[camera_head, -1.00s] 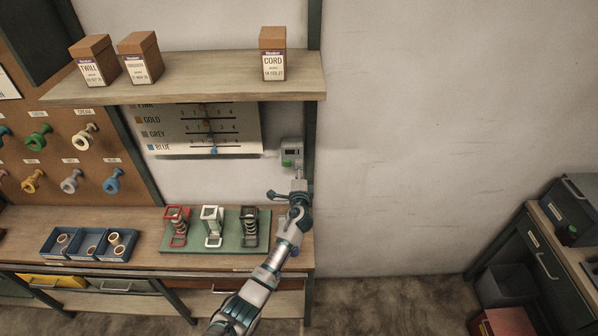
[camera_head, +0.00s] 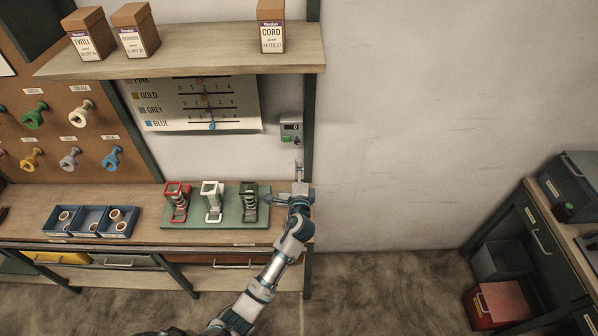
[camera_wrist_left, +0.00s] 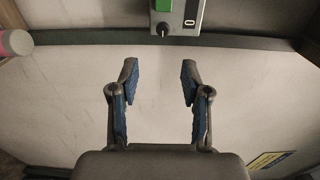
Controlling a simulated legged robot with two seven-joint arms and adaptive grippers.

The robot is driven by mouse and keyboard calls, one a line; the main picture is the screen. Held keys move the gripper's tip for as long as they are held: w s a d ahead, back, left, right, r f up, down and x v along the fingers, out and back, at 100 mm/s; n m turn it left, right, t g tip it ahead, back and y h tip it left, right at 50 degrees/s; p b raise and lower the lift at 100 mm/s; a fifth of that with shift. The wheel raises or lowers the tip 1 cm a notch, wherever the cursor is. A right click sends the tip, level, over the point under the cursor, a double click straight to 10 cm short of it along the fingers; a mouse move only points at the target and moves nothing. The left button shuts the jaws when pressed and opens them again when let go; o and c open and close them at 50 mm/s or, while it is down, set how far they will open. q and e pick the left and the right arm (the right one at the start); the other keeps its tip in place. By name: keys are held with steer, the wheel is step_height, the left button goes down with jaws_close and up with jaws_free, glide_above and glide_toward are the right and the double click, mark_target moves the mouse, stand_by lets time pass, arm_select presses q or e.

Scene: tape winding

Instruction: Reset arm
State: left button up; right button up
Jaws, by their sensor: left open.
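My left gripper (camera_head: 298,172) is at the right end of the workbench, below a small grey wall box (camera_head: 290,128) with a green button. In the left wrist view my left gripper (camera_wrist_left: 160,82) is open, with nothing between its blue-padded fingers. The grey box (camera_wrist_left: 180,14) shows at the top of that view, apart from the fingers. My right gripper is not in view.
A green board (camera_head: 228,222) with red, white and black winding stands lies left of my arm. Blue trays (camera_head: 90,235) with small rolls stand further left. A shelf (camera_head: 190,58) with boxes hangs above. A side bench (camera_head: 545,215) stands at right.

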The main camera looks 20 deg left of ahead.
arm_select(q)
steer(key=shift+s, duration=0.1)
stand_by(0.4)
steer(key=s+a+f+n+g+h, duration=0.1)
steer(key=s+a+f+n+g, duration=0.25)
steer(key=s+f, duration=0.5)
steer(key=s+a+f+n+g, duration=0.2)
steer(key=s+f+n+g, duration=0.25)
steer(key=s+f, duration=0.45)
steer(key=s+d+f+n+g+h, duration=0.1)
steer(key=s+f+n+g+h, duration=0.15)
steer(key=s, duration=0.95)
steer(key=s+d+f+n+g+h, duration=0.1)
steer(key=s+n+g+h, duration=0.2)
steer(key=s, duration=0.9)
step_height(320, 180, down, 27)
steer(key=g+y+b, duration=0.1)
steer(key=g+b, duration=0.1)
steer(key=b, duration=0.1)
steer(key=s+a+f+b, duration=0.2)
steer(key=s+a+f, duration=0.1)
steer(key=s+f, duration=1.6)
steer(key=shift+f+m+g, duration=0.4)
steer(key=shift+m+g, duration=0.05)
